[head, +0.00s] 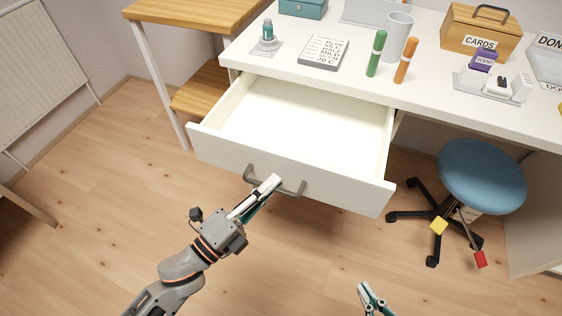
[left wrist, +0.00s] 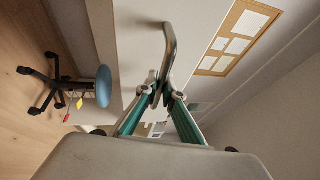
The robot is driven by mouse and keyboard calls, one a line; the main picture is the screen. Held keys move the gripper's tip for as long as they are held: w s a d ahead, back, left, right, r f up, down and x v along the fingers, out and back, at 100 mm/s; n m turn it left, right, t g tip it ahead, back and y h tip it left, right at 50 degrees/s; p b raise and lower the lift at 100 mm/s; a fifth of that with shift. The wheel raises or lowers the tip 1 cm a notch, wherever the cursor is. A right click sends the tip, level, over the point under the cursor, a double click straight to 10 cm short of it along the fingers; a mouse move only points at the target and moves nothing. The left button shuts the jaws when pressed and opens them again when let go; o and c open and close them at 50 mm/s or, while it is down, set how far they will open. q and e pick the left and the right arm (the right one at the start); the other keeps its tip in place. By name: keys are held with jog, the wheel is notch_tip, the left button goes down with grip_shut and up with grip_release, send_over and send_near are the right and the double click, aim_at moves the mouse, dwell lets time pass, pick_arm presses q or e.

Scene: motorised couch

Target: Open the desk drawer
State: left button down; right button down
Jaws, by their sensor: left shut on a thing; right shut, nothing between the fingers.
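The white desk drawer (head: 285,165) is pulled well out from the desk, and its empty inside shows in the head view. Its grey bar handle (head: 292,192) is on the front panel. My left gripper (head: 272,184) is shut on the handle near its middle. In the left wrist view the handle (left wrist: 169,50) runs between the two fingertips of my left gripper (left wrist: 158,88). My right gripper (head: 370,298) is low in the head view, apart from the drawer, shut and empty.
The white desktop (head: 340,85) holds a green marker (head: 376,53), an orange marker (head: 406,60), a cup (head: 397,36) and a CARDS box (head: 480,30). A blue stool (head: 482,176) stands right of the drawer. A wooden side table (head: 190,12) is at the left. The floor in front is clear.

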pick_arm(q)
jog(key=s+a, duration=0.2)
jog(key=s, duration=0.4)
jog(key=shift+s, duration=0.3)
jog(key=shift+a, duration=0.1)
jog(key=c, duration=2.2)
grip_release()
jog(key=shift+o, duration=0.2)
jog(key=v, duration=1.2)
